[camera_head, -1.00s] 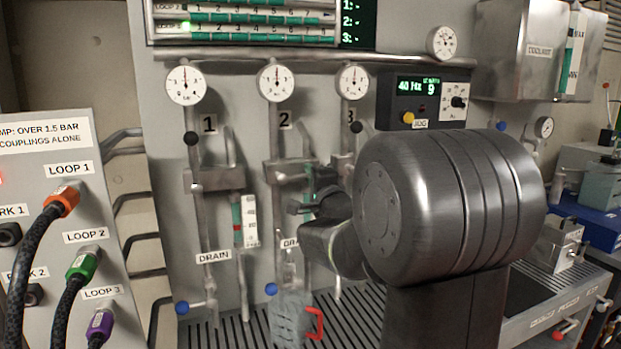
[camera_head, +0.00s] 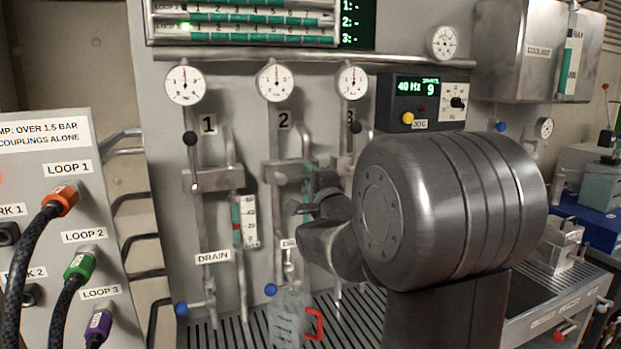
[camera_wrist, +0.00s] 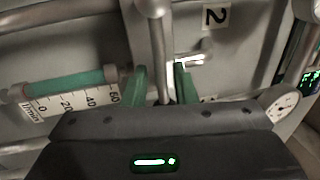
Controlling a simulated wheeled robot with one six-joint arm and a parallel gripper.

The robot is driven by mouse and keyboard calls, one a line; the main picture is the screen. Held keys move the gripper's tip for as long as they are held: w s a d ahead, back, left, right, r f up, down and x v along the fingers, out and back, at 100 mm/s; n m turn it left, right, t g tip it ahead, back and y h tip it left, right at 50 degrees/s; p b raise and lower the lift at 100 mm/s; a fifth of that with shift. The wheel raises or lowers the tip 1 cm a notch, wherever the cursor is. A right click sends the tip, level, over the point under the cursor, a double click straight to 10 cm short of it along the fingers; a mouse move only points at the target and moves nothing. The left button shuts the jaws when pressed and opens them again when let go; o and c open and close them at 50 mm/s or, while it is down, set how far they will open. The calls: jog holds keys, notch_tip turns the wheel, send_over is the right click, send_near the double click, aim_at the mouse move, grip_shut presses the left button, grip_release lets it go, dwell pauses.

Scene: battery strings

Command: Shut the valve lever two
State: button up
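The lever of loop two shows in the wrist view as a grey metal rod (camera_wrist: 162,60) running between my gripper's green fingers. My gripper (camera_wrist: 160,85) is open, with one finger on each side of the rod. A narrow gap shows beside the left finger; contact on the right is hard to tell. The "2" label (camera_wrist: 215,17) is just beyond the right finger. In the head view, my gripper (camera_head: 307,190) is at the valve body of loop two (camera_head: 278,172), below the "2" label (camera_head: 284,122). My wrist hides much of this valve, and the lever's end is hidden.
Lever one's black knob (camera_head: 190,138) stands up at left. Lever three's knob (camera_head: 355,127) is right of my gripper. A flow meter (camera_head: 244,222) sits between loops one and two. A clear jug (camera_head: 287,318) with a red handle stands below on the grating.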

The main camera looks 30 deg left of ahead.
jog(key=b+v, duration=0.3)
jog(key=v, duration=1.1)
jog(key=shift+w+a, duration=0.1)
jog(key=p+x, duration=0.3)
jog(key=x, duration=1)
jog(key=shift+w+a+r, duration=0.15)
jog(key=shift+w+a, duration=0.05)
jog(key=shift+a, duration=0.1)
jog(key=shift+s+d, duration=0.1)
jog(key=shift+d, duration=0.05)
